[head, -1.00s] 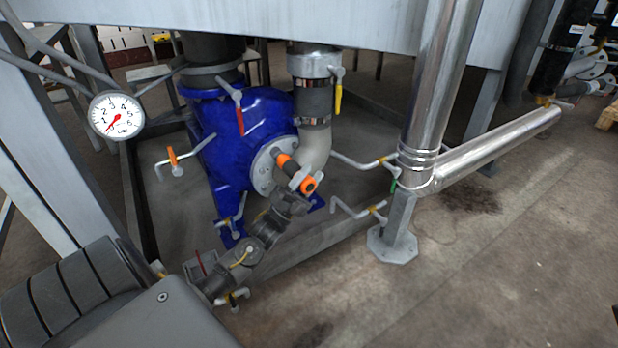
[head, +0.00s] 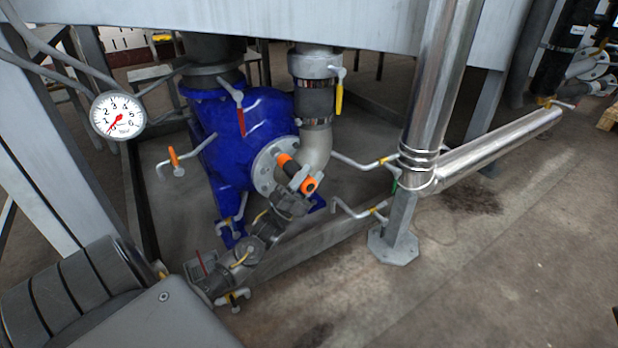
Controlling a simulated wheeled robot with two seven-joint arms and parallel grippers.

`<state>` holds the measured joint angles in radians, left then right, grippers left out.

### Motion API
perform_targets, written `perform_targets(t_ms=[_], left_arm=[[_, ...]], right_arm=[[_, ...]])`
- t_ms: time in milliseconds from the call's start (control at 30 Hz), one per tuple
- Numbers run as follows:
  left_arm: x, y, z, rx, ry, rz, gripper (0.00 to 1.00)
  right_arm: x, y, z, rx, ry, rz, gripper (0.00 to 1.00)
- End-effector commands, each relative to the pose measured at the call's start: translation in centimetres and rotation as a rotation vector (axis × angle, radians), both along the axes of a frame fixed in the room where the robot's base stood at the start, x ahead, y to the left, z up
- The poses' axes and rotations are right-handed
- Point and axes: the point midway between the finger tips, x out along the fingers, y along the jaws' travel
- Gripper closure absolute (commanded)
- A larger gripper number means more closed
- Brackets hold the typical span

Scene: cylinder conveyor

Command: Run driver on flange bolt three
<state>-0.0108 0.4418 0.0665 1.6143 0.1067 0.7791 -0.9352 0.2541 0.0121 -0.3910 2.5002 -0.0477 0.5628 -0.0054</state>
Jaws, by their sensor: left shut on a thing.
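The blue pump housing (head: 238,135) stands at the centre left under the grey frame. Its round grey flange (head: 264,172) faces right, with small bolts around the rim that are too small to tell apart. My left gripper (head: 299,182) is shut on an orange and black driver (head: 312,184). The driver is tilted, and its far end reaches the flange face. I cannot tell which bolt it is at, or whether it touches. My right gripper is not in view.
A pale elbow pipe (head: 318,148) curves down just right of the flange. A red lever (head: 239,117) and small valve taps (head: 173,165) stick out around the pump. A steel pipe (head: 424,110) on a foot stands to the right. A gauge (head: 117,116) is at the left.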

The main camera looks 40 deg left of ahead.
Motion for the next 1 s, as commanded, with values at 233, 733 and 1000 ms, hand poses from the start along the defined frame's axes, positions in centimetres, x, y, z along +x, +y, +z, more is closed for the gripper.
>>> perform_targets(t_ms=[233, 733, 1000], left_arm=[[0.0, 0.2, 0.4, 0.002, -0.005, 0.011, 1.0], [-0.2, -0.9, 0.3, 0.001, -0.004, 0.002, 1.0], [-0.7, -2.5, 0.4, 0.002, -0.005, 0.001, 1.0]], right_arm=[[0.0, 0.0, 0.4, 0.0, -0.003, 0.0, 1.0], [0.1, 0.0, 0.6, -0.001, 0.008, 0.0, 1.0], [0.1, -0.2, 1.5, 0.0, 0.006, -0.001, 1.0]])
